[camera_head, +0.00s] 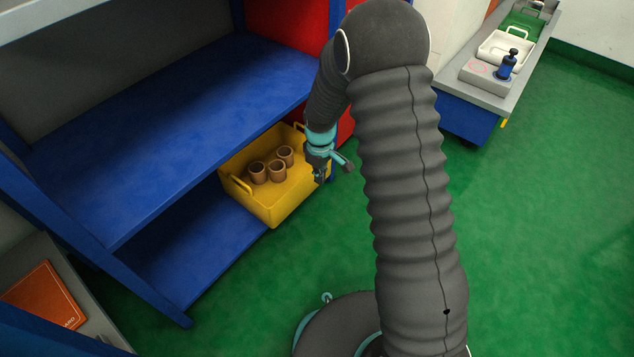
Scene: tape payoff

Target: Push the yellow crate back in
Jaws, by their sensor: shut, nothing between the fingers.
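The yellow crate (284,208) sits on the lower blue shelf at its right end, with its front part sticking out past the shelf edge. Several brown cups or cores stand inside it; I make out three. Yellow handles show at its left and back sides. My gripper (322,178) is shut and empty, pointing down at the crate's right front side. It covers part of the crate's right rim. I cannot tell whether it touches the crate.
The blue rack (190,110) has an upper shelf above the crate. A red panel (303,30) stands behind. An orange book (46,296) lies lower left. Green floor is clear.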

